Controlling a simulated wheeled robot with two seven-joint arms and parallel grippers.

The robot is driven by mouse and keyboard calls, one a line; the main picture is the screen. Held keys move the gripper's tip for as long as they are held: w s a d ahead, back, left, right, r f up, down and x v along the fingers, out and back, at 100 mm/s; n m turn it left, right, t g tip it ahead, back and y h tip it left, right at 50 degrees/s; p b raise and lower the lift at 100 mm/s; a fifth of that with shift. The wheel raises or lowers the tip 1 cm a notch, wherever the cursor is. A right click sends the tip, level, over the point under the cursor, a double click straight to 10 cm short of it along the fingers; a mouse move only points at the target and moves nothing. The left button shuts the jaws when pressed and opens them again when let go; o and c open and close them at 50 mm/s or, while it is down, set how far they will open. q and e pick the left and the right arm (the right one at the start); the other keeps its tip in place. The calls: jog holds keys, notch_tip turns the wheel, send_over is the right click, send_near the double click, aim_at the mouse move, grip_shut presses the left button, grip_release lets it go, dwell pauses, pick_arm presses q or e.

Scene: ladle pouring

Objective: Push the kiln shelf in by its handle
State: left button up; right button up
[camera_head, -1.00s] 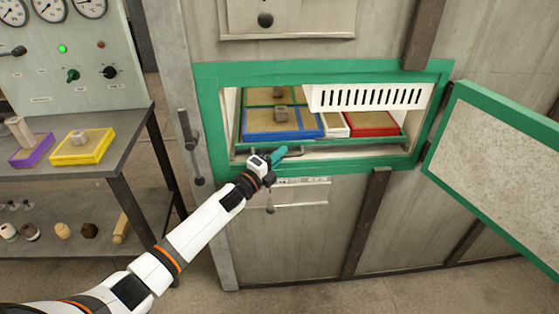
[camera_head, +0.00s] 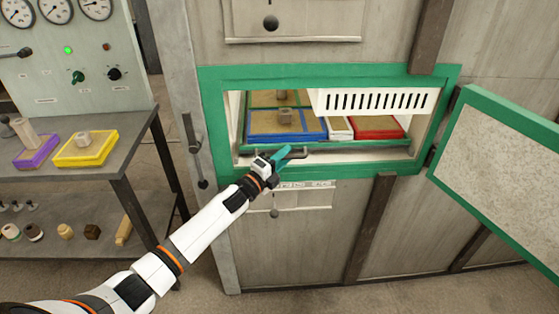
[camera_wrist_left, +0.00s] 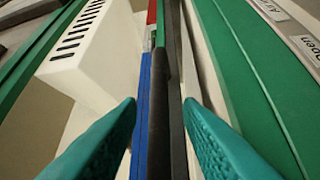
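The kiln shelf (camera_head: 357,145) sits inside the green-framed kiln opening (camera_head: 330,70) and carries trays. Its handle (camera_head: 303,154) is a dark bar along the front edge. My left gripper (camera_head: 286,156), with teal fingers, is at this bar, left of the opening's middle. In the left wrist view the dark handle bar (camera_wrist_left: 177,120) runs between the two separated fingers (camera_wrist_left: 163,110), close to the right one. A gap shows beside the left finger, so the gripper looks open around the bar. My right gripper is not in view.
The shelf bears a blue tray (camera_head: 262,137), a white tray (camera_head: 339,133) and a red tray (camera_head: 377,134). A slotted white block (camera_head: 375,101) hangs above them. The kiln door (camera_head: 500,160) stands open at right. A table (camera_head: 130,150) with purple and yellow trays stands at left.

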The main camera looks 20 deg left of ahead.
pick_arm(q)
jog(key=v, duration=1.2)
jog(key=shift+b, duration=0.3)
jog(key=shift+f, duration=0.1)
